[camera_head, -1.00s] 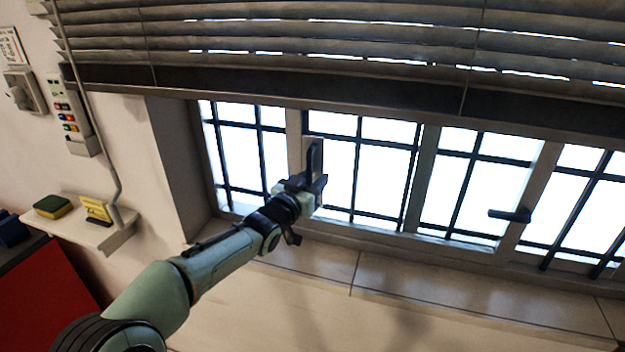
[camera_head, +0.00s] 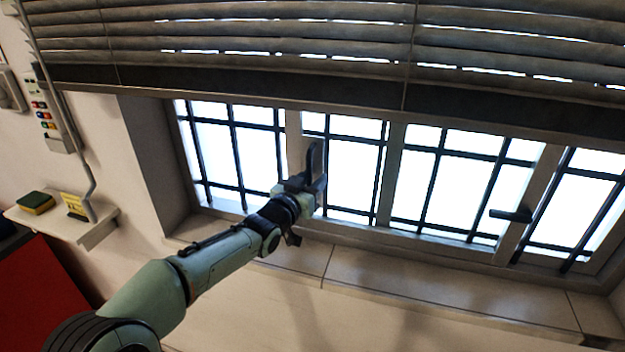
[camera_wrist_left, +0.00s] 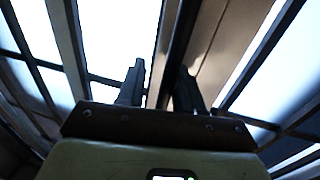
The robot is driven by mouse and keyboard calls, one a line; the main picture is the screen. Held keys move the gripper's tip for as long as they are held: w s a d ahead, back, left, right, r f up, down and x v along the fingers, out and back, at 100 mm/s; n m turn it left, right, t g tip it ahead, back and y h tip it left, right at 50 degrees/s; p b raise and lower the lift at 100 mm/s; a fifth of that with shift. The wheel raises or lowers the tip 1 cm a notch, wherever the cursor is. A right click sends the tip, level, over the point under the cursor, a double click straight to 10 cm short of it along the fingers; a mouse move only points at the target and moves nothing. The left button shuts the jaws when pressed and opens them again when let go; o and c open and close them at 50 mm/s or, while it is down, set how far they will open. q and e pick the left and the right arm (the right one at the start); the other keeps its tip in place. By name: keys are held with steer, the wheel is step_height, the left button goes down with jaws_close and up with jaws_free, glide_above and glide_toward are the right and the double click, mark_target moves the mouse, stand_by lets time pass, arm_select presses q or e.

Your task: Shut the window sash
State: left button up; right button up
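The window has light grey upright stiles with bright panes and dark bars behind. One stile (camera_head: 296,150) stands at my left gripper, and another stile (camera_head: 541,190) with a dark handle (camera_head: 511,215) stands to the right. A fixed-looking grey post (camera_head: 390,175) is between them. My left gripper (camera_head: 313,165) is at the left stile, against or very close to it; a dark upright piece there may be a finger or a handle. In the left wrist view my gripper's fingers (camera_wrist_left: 160,80) stand apart, with no clearly gripped object between them. My right gripper is out of view.
A slatted blind (camera_head: 300,45) hangs over the window top. The sill (camera_head: 420,275) below looks clear. A small shelf (camera_head: 85,225) with a sponge (camera_head: 36,203) and a yellow card (camera_head: 74,205) is at left, above a red surface (camera_head: 40,290).

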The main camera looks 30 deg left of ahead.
arm_select(q)
steer(key=shift+s+b, duration=0.4)
steer(key=shift+s, duration=0.1)
steer(key=s+b, duration=0.5)
steer(key=s, duration=0.9)
steer(key=shift+s+d, duration=0.2)
steer(key=shift+d, duration=0.15)
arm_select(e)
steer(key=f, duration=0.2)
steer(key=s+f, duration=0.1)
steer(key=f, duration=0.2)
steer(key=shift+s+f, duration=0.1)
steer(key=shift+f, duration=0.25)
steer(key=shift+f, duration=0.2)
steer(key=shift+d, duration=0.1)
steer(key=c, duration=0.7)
